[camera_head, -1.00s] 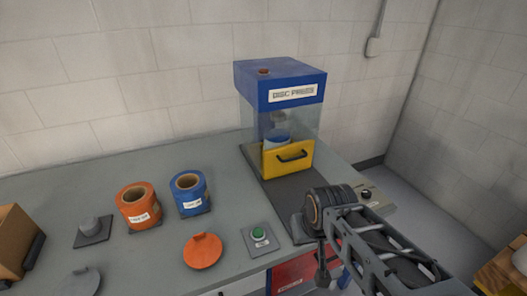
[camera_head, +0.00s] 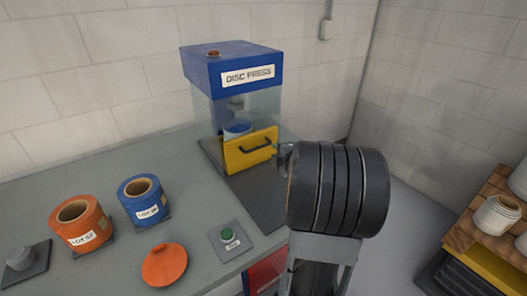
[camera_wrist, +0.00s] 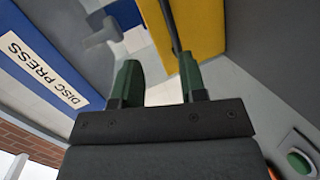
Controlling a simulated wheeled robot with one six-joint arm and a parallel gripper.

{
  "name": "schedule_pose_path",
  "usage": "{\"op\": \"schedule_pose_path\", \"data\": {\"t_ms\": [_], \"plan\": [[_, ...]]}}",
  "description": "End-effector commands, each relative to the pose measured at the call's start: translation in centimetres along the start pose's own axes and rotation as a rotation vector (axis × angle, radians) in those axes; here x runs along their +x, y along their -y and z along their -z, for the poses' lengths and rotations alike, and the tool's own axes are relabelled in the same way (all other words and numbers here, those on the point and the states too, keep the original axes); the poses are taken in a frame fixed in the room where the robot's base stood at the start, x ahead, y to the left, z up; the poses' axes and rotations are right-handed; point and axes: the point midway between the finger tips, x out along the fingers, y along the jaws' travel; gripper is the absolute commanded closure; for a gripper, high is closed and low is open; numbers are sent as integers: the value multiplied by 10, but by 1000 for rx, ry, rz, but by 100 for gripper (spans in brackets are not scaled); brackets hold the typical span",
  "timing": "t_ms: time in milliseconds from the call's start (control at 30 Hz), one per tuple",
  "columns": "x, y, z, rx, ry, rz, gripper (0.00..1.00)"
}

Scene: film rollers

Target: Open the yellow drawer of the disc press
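The disc press (camera_head: 230,75) has a blue top and clear walls, and stands on the bench against the wall. Its yellow drawer (camera_head: 240,158) is shut at the front and has a black bar handle (camera_head: 256,146). In the wrist view, my gripper (camera_wrist: 160,72) is open, with two green fingers apart. My wrist hides most of the gripper in the head view.
A green button (camera_head: 227,233), an orange disc (camera_head: 165,265), an orange roll (camera_head: 80,222) and a blue roll (camera_head: 143,199) are on the bench (camera_head: 120,165). A wooden rack with white rolls (camera_head: 495,215) stands at the right. The floor between is clear.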

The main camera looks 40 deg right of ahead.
Motion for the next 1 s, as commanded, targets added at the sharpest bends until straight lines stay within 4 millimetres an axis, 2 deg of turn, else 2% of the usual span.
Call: {"op": "schedule_pose_path", "data": {"t_ms": [33, 100, 233, 367, 800, 1000], "plan": [[0, 9, -10, -39, -30, -14, 61], [-2, 14, -17, -88, -75, -36, 61], [-3, 19, -22, -140, -128, -62, 61], [7, 20, -22, -158, -150, -72, 61], [87, 15, -9, -159, -151, -72, 61], [113, 13, -5, -158, -149, -72, 61]]}}
